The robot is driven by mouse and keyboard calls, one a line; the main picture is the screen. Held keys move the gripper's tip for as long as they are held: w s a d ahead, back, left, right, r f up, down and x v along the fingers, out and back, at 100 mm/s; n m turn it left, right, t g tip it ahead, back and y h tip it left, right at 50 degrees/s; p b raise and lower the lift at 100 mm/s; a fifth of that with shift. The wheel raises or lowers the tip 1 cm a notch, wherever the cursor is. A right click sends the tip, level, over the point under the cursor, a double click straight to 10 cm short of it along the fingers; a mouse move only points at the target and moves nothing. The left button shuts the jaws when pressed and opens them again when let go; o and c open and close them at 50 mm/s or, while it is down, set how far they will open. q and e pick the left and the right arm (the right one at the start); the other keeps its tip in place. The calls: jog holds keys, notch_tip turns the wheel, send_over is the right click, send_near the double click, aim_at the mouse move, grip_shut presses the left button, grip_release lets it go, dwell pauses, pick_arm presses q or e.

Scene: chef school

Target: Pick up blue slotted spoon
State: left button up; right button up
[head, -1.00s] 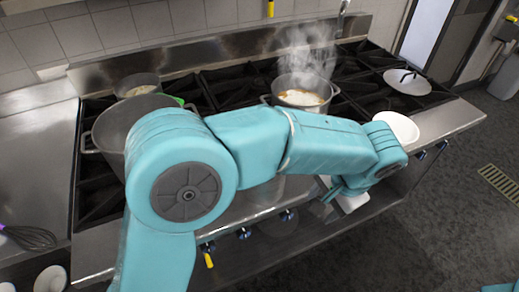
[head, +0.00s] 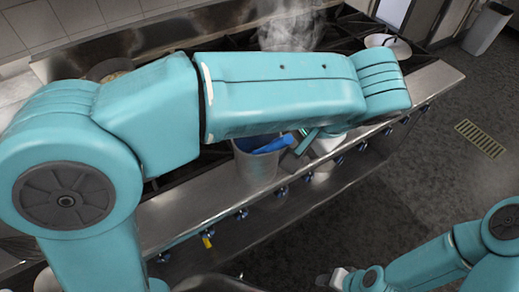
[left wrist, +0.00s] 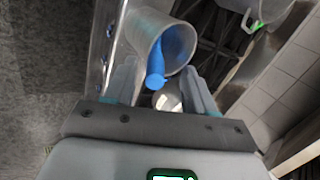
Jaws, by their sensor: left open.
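The blue slotted spoon (head: 273,145) sticks out of the top of a grey metal container (head: 255,172) at the front of the stove. In the left wrist view the spoon's blue end (left wrist: 156,68) points toward me out of the container mouth (left wrist: 150,25). My left gripper (left wrist: 161,68) is open, with one finger on each side of the spoon and not closed on it. In the head view my left gripper (head: 303,141) is beside the container, partly hidden under my arm. My right gripper (head: 338,279) is low at the bottom edge; its jaws are too small to read.
A round shiny metal piece (left wrist: 169,98) shows beside the spoon, near my right-hand finger in the wrist view. A lidded pan (head: 388,43) sits at the stove's far right. Steam (head: 290,30) rises behind my arm.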

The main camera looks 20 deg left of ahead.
aim_at(267, 151)
pick_arm(q)
jog(key=shift+w+f, duration=0.25)
jog(key=shift+f, duration=0.4)
jog(key=p+x, duration=0.1)
jog(key=x, duration=0.3)
jog(key=shift+w+a+f, duration=0.1)
jog(key=shift+a+f, duration=0.05)
jog(key=shift+f, duration=0.05)
jog(key=shift+d, duration=0.25)
grip_shut()
